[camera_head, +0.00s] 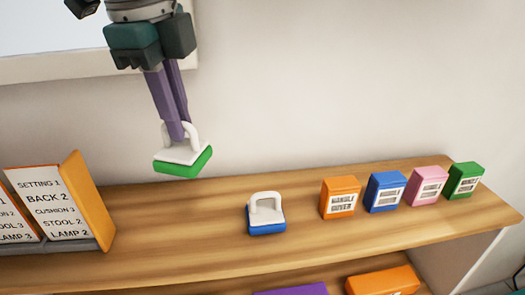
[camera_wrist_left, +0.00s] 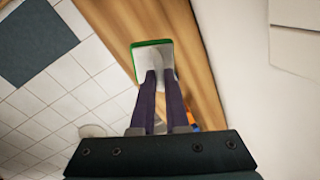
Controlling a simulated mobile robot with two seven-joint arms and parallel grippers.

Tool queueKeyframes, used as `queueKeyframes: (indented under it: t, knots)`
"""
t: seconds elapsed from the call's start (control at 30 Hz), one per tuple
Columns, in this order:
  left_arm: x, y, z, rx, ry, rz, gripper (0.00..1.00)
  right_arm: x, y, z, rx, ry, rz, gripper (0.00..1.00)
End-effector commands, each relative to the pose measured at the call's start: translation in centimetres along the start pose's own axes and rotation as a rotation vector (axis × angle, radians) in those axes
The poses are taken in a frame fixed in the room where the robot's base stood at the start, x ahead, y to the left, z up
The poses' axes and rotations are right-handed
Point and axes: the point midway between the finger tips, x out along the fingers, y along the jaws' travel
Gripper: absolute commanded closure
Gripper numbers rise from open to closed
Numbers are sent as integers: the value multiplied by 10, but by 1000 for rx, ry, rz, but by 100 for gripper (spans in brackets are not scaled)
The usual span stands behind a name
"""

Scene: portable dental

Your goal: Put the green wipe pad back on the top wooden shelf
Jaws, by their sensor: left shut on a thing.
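The green wipe pad (camera_head: 183,162) has a green base, a white top and a white loop handle. My left gripper (camera_head: 178,134) is shut on its handle and points down. The pad appears above the rear part of the top wooden shelf (camera_head: 180,235), slightly tilted; the exact height cannot be told. In the left wrist view, the pad (camera_wrist_left: 140,60) shows at the fingertips (camera_wrist_left: 157,80) with the wooden surface behind it. My right gripper is not in view.
A blue wipe pad (camera_head: 266,226) stands mid-shelf. Orange (camera_head: 340,197), blue (camera_head: 385,191), pink (camera_head: 428,186) and green (camera_head: 464,180) boxes line the right. A lettered card stand (camera_head: 52,205) stands left. The shelf between stand and blue pad is clear. A wall (camera_head: 330,80) rises behind.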

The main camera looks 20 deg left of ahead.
Motion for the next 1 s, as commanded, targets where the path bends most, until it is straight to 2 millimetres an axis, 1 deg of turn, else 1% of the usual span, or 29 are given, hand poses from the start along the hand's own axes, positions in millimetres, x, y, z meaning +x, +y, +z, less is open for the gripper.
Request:
queueKeyframes:
  t: [0.03,0.1,0.2,0.3,0.47,0.7,0.8,1.0]
  knots:
    - [16,4,1,-2,-3,7,100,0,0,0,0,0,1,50]
    - [36,8,1,-1,-2,6,100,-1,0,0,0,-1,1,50]
    - [61,13,0,-1,-1,4,100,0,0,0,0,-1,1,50]
    - [78,16,1,-1,-2,2,100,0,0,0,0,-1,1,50]
    - [92,18,0,-1,-1,0,100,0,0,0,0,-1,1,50]
    - [126,25,0,-1,-1,1,100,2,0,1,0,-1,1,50]
    - [131,25,0,0,0,-2,100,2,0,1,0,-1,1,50]
    - [131,25,0,0,0,-3,100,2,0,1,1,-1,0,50]
